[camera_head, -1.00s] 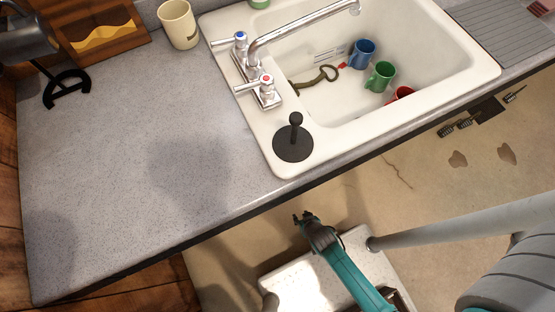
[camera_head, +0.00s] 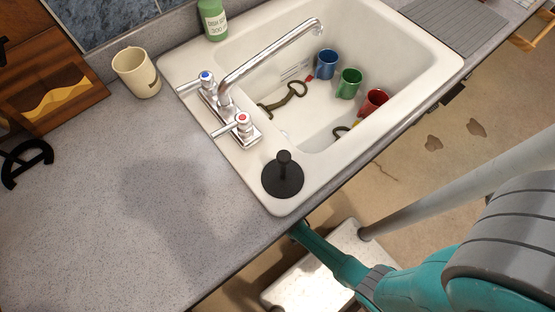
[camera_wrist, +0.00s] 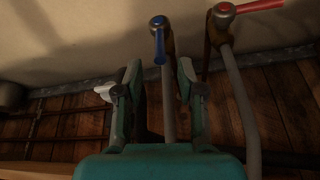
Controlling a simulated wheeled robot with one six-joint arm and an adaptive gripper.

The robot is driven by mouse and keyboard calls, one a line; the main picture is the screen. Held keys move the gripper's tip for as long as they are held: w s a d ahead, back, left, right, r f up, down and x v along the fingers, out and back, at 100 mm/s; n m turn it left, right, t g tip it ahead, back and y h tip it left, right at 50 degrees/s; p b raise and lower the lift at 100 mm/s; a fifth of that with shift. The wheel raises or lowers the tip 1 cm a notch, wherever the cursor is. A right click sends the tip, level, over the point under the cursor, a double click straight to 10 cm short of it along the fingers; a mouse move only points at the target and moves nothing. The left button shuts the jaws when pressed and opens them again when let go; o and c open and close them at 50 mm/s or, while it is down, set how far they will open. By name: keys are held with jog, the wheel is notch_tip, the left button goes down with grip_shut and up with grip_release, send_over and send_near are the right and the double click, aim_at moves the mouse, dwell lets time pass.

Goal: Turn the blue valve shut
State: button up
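The blue valve (camera_wrist: 158,21) shows at the top middle of the wrist view. Its blue lever (camera_wrist: 159,48) points down in the picture, in line with the pipe below it. My gripper (camera_wrist: 159,67) is open, one finger on each side of the pipe in the picture. The lever's lower end appears near the gap between the fingertips; I cannot tell whether they touch it. In the head view, my arm (camera_head: 330,255) reaches to the counter's front edge, and the gripper is hidden below it. The valve is not visible there.
A red-levered valve (camera_wrist: 224,12) sits right of the blue one, with a grey hose (camera_wrist: 241,105) below. Above are the sink (camera_head: 440,55), with several mugs inside, its faucet (camera_head: 270,52), a black plunger-like stopper (camera_head: 283,178) and a cream mug (camera_head: 137,73). The left counter (camera_head: 90,230) is mostly clear.

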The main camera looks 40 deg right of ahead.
jog(key=shift+x, duration=2.1)
grip_shut()
